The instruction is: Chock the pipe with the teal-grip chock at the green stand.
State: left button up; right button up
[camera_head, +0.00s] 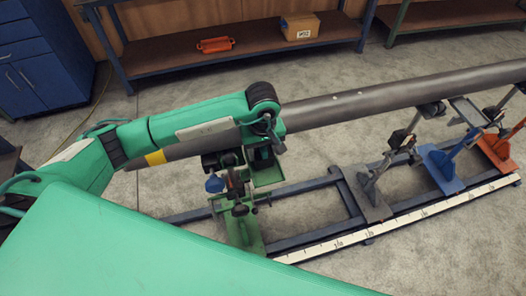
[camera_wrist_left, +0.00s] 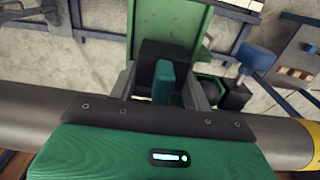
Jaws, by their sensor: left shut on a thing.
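The grey pipe (camera_head: 400,93) runs from the left to the upper right, with a yellow band (camera_head: 155,158) near its left end. The green stand (camera_head: 243,230) is under that end. My left gripper (camera_wrist_left: 163,90) is shut on the teal grip (camera_wrist_left: 162,76) of a black chock (camera_wrist_left: 165,50). The chock is at the green stand (camera_wrist_left: 172,18), close to the pipe (camera_wrist_left: 28,122). I cannot tell whether it touches the pipe. In the head view my left arm and the pipe hide most of the chock. My right gripper is not in view.
Grey (camera_head: 372,200), blue (camera_head: 443,168) and orange (camera_head: 497,150) stands line the dark rail frame to the right, beside a white ruled strip (camera_head: 400,215). Open floor lies between bench and pipe.

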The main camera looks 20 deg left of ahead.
pick_arm(q)
jog(key=shift+w+a+b, duration=0.4)
jog(key=shift+w+b, duration=0.05)
jog(key=shift+w, duration=0.1)
jog(key=o, duration=1.2)
jog(key=shift+c, duration=0.2)
jog(key=shift+r+p, duration=0.35)
jog(key=shift+r, duration=0.55)
jog(key=shift+s+d+r+p, duration=0.15)
jog(key=shift+r+p, duration=0.1)
jog(key=shift+r, duration=0.6)
jog(key=shift+s+d+r+p, duration=0.1)
jog(key=shift+r+p, duration=0.1)
jog(key=shift+r, duration=0.7)
jog(key=shift+s+d+r+p, duration=0.15)
jog(key=shift+r+p, duration=0.1)
jog(key=shift+r, duration=0.6)
jog(key=shift+a, duration=0.15)
